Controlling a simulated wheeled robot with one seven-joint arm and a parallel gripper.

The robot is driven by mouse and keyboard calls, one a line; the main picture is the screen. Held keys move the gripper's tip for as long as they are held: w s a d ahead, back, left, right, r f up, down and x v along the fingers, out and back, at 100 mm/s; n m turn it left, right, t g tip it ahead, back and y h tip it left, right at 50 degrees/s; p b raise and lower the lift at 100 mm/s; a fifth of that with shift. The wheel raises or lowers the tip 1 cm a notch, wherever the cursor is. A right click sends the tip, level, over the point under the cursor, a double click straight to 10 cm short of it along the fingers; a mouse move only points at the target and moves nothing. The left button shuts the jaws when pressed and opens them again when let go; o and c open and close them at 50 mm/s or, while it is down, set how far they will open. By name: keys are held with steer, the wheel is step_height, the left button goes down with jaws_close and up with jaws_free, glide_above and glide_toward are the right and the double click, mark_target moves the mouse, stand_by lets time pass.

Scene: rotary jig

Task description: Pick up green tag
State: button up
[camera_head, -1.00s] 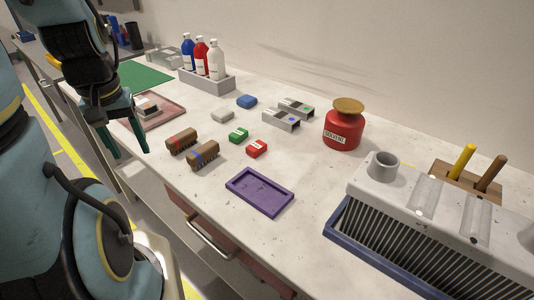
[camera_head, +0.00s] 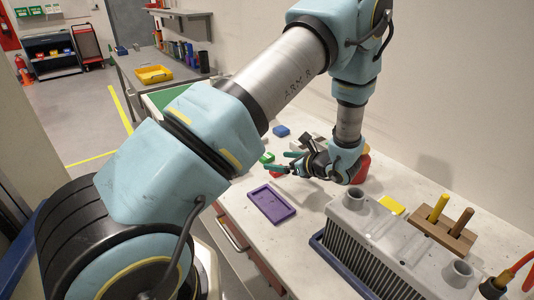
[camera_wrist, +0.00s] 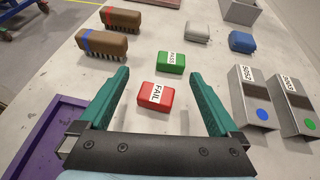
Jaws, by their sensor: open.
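The green tag (camera_wrist: 172,62), a small block with a white PASS label, lies on the bench top in the wrist view. It also shows, partly hidden, beside my gripper in the head view (camera_head: 266,157). My gripper (camera_wrist: 160,74) is open and empty, with its two teal fingers wide apart. The green tag lies just beyond the fingertips, between their lines. A red tag (camera_wrist: 156,97) with a FAIL label lies nearer, in the space between the fingers as seen from the wrist.
Two brown brushes (camera_wrist: 102,42) lie to the left. Grey metal holders (camera_wrist: 252,97) stand close to the right finger. A white block (camera_wrist: 198,33) and a blue block (camera_wrist: 242,41) lie farther back. The purple tray (camera_head: 270,204) and a grey ribbed unit (camera_head: 385,232) stand nearby.

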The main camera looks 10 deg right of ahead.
mark_target(270, 158)
steer(key=shift+d+f+m+t+h, duration=0.1)
steer(key=shift+d+m+t+h, duration=0.25)
steer(key=shift+d, duration=0.25)
steer(key=shift+w+f, duration=0.1)
steer(key=shift+w, duration=0.2)
steer(key=p+x, duration=0.3)
steer(key=x, duration=0.3)
steer(key=shift+w+a+f, duration=0.1)
steer(key=shift+w+f, duration=0.1)
steer(key=shift+w, duration=0.15)
steer(key=shift+c, duration=0.2)
steer(key=c, duration=1.4)
steer(key=shift+r, duration=0.1)
